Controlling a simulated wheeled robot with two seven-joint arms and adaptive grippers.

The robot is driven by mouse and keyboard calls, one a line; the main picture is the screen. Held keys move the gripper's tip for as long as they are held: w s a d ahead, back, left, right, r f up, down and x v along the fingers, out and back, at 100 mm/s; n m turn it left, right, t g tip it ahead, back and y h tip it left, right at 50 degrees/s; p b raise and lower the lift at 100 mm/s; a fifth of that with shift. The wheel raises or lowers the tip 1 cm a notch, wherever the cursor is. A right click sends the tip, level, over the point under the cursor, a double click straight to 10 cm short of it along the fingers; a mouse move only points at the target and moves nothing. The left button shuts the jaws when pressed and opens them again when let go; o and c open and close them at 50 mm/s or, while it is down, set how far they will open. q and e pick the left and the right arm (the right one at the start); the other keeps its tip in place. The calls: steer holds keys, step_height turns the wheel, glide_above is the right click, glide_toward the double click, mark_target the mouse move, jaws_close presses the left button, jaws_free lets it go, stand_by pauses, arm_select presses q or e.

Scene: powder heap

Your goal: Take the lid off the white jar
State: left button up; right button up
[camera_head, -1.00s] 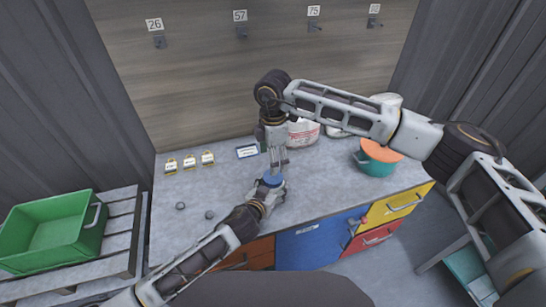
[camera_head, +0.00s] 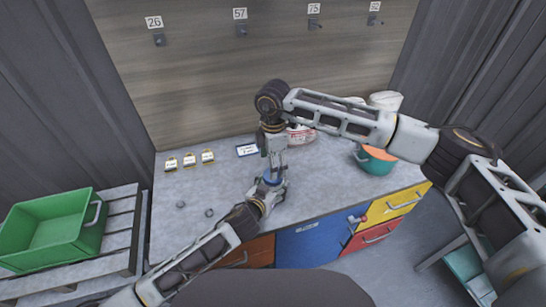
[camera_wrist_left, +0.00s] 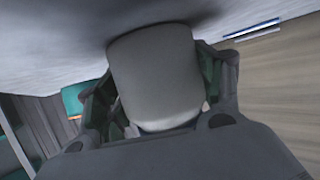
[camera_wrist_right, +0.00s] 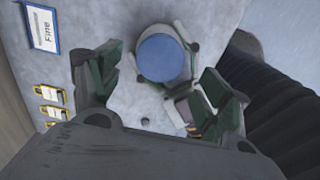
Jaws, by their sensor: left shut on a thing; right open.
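The white jar (camera_wrist_left: 155,75) stands upright on the grey worktop, between the fingers of my left gripper (camera_head: 271,190), which is shut on it. Its round blue lid (camera_wrist_right: 161,58) sits on top and is partly covered by the grippers in the head view (camera_head: 273,180). My right gripper (camera_wrist_right: 162,88) is open and points down above the jar, its fingers apart with nothing between them. In its wrist view the lid lies just beyond the fingertips, toward the top.
A sign reading "Fine" (camera_wrist_right: 42,30) and several yellow tags (camera_head: 189,160) lie at the back left. Two small dark rings lie left. The left worktop is mostly clear.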

mark_target(273, 184)
steer(key=shift+f, duration=2.55)
steer(key=c, duration=1)
steer(key=shift+c, duration=0.2)
